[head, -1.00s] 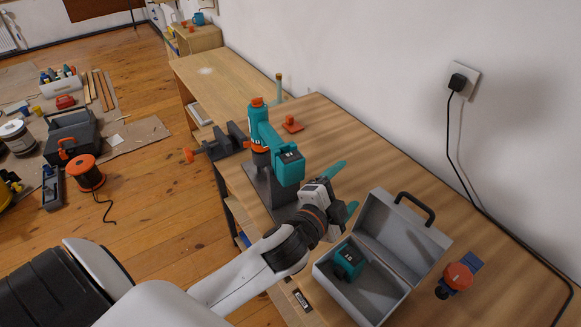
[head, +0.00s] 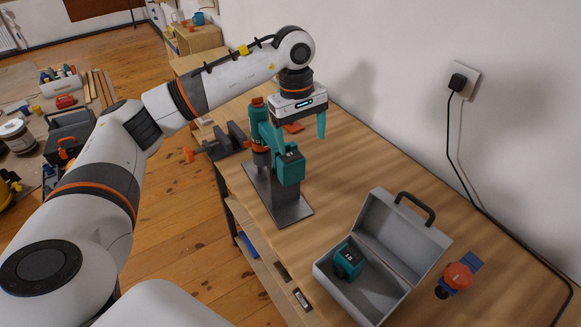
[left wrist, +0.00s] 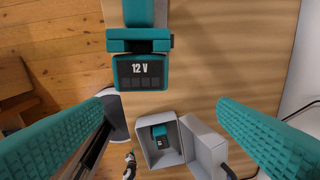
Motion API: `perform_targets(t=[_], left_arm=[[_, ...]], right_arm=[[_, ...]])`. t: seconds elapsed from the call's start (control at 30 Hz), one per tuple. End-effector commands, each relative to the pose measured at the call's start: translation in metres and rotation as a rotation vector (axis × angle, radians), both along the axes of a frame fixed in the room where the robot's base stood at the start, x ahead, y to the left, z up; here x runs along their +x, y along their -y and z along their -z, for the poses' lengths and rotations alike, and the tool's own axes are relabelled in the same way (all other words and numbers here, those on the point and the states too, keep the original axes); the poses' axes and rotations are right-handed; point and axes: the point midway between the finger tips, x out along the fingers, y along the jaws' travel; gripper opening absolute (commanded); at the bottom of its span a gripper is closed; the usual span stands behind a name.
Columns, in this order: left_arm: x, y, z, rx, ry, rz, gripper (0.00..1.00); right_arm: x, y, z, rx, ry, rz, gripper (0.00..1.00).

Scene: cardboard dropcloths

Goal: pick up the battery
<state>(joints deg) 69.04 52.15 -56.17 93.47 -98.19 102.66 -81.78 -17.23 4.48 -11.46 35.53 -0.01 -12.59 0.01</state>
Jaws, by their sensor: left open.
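A teal battery block (head: 348,260) with a white label lies inside the open grey case (head: 338,296). It also shows in the left wrist view (left wrist: 159,133). A second teal block (head: 290,168), marked 12 V in the left wrist view (left wrist: 141,73), sits on the end of the teal drill on the stand. My left gripper (head: 300,132) has teal fingers, points down and is open and empty. It is above the bench by the drill, apart from the case. In the left wrist view its fingers (left wrist: 166,101) spread wide on both sides. My right gripper is out of view.
The drill stand's dark metal base (head: 295,215) rests on the bench (head: 390,165). An orange-topped item (head: 458,276) stands right of the case. A black cord (head: 452,140) hangs from the wall socket. A vise (head: 227,142) sits at the bench's left edge.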

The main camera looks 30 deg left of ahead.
Motion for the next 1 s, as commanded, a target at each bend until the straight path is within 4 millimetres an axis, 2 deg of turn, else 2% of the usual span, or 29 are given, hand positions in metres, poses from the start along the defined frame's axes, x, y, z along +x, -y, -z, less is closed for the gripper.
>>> perform_targets(t=[0.03, 0.17, 0.4, 0.63, 0.73, 0.87, 1.0], left_arm=[[-0.001, -0.015, -0.006, 0.049, -0.008, -0.005, 0.82], [-0.004, -0.031, -0.004, 0.105, -0.029, -0.007, 0.82], [-0.004, -0.031, 0.037, 0.106, -0.031, -0.006, 0.82], [-0.004, -0.030, 0.057, 0.105, -0.028, -0.005, 0.82], [-0.004, -0.029, 0.066, 0.104, -0.031, -0.005, 0.82], [-0.004, -0.028, 0.087, 0.103, -0.031, -0.006, 0.82], [-0.003, -0.028, 0.104, 0.103, -0.029, -0.006, 0.82]], right_arm=[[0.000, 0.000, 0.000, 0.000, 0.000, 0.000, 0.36], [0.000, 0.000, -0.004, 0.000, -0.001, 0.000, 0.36], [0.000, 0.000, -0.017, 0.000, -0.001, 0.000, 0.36], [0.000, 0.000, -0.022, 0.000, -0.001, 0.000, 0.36], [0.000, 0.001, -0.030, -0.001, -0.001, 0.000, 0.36], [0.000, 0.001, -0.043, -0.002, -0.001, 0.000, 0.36], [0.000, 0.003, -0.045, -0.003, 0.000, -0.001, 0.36]])
